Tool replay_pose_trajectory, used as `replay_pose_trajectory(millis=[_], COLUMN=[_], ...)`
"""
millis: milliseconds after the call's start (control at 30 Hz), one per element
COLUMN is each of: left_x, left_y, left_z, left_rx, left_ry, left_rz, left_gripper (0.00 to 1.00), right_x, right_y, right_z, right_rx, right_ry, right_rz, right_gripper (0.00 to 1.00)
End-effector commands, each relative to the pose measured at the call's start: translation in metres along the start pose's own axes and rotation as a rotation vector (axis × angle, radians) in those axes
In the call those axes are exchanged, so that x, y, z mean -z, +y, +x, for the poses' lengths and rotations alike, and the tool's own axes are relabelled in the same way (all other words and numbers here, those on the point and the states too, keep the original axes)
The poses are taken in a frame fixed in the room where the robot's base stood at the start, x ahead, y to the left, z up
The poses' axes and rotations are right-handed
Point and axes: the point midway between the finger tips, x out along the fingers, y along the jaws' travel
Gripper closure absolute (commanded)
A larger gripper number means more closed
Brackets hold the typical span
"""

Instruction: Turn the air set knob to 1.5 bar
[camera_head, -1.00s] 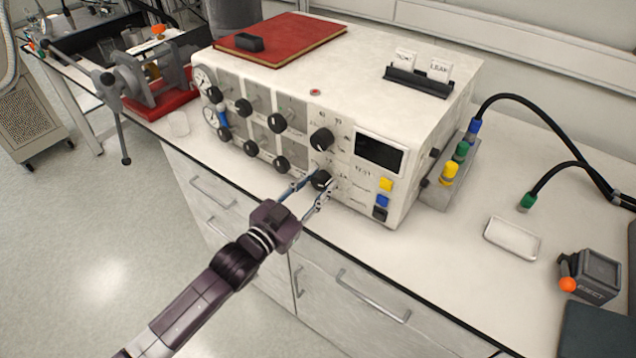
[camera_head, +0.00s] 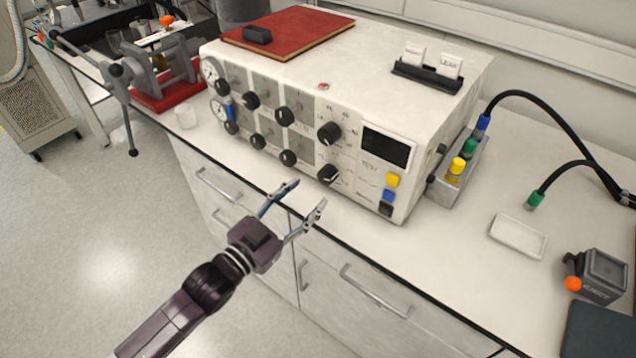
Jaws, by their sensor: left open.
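The white control box (camera_head: 440,101) stands on the bench with black knobs in two rows on its front. The lower right knob (camera_head: 328,173) is uncovered, with a pale pointer mark on it. The upper right knob (camera_head: 329,133) sits above it. I cannot read which knob is labelled air set. Two round gauges, one upper (camera_head: 210,70) and one lower (camera_head: 219,110), are at the panel's left end; their readings are too small to tell. My left gripper (camera_head: 309,193) is open and empty, in front of and below the lower right knob, apart from it. My right gripper is not in view.
A dark display (camera_head: 386,147) and yellow, blue and black buttons are right of the knobs. A red book (camera_head: 285,35) lies on the box. A clamp stand (camera_head: 160,75) is at the left. A white tray (camera_head: 518,236) and an eject device (camera_head: 597,275) are at the right.

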Motion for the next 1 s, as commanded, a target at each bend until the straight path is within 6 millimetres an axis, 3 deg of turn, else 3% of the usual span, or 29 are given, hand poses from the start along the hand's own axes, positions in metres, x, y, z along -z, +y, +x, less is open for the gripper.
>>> replay_pose_trajectory(millis=[100,300,900,1000], left_x=[-0.002,-0.001,-0.001,-0.013], left_y=[0.000,0.000,0.000,-0.003], left_z=[-0.023,-0.044,-0.047,-0.047], left_rx=[-0.001,0.000,0.001,0.011], left_ry=[-0.004,-0.002,-0.001,-0.022], left_rz=[0.000,0.000,0.000,-0.004], left_gripper=[0.53,0.53,0.53,0.53], right_x=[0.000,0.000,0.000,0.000], right_y=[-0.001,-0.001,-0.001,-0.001], right_z=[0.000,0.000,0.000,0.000], right_rx=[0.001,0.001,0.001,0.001], right_ry=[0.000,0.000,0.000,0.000], right_rz=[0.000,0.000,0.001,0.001], right_gripper=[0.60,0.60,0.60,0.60])
